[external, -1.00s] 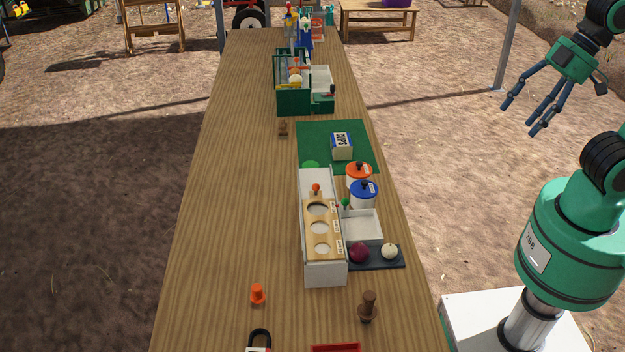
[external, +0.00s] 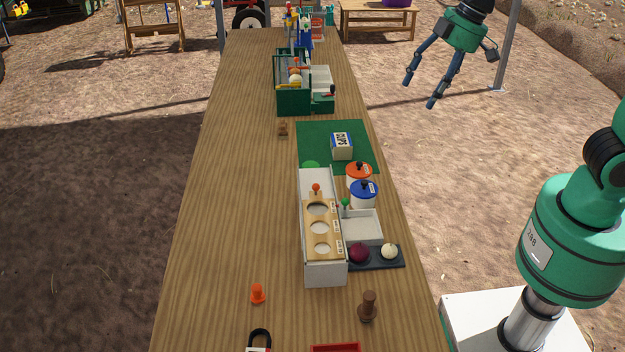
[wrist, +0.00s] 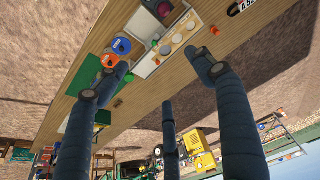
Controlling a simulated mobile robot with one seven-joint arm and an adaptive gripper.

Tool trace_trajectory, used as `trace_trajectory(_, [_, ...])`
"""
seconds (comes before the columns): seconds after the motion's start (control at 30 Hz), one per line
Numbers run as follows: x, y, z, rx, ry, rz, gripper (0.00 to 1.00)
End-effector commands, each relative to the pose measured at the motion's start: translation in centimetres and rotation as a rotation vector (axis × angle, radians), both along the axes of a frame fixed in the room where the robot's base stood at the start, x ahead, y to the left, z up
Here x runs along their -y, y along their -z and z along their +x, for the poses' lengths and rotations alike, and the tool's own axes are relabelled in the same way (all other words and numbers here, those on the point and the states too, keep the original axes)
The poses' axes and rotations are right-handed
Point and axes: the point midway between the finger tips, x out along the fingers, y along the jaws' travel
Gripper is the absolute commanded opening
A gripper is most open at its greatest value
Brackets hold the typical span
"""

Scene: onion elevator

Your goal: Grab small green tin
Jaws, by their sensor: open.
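A small bright green round thing (external: 311,165) shows on the green mat (external: 365,163), partly hidden behind the long white box (external: 325,273). It may be the green tin, but I cannot tell for sure. White pots with an orange lid (external: 358,169) and a blue lid (external: 364,187) stand beside the box; the orange lid (wrist: 110,61) and blue lid (wrist: 121,46) also show in the wrist view. My gripper (external: 420,92) is open and empty, high up to the right of the table. In the wrist view, its spread fingers (wrist: 160,85) have nothing between them.
A box marked CUPS (external: 342,146) sits on the mat. A dark tray (external: 374,262) holds a red onion and a white one. A green crate (external: 293,101) stands farther back. Pegs and a red tray (external: 335,348) are near the front. The table's left side is mostly clear.

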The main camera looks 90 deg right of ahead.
Motion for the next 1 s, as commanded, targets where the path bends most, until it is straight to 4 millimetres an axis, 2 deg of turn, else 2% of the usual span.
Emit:
trace_trajectory(0.03, [0.9,0.4,1.2,-0.010,0.006,0.001,0.68])
trace_trajectory(0.2, [3.7,1.7,4.8,-0.031,0.017,0.001,0.68])
trace_trajectory(0.57, [10.3,5.9,11.7,-0.079,0.043,0.006,0.68])
trace_trajectory(1.0, [19.3,13.7,18.3,-0.134,0.073,0.019,0.68])
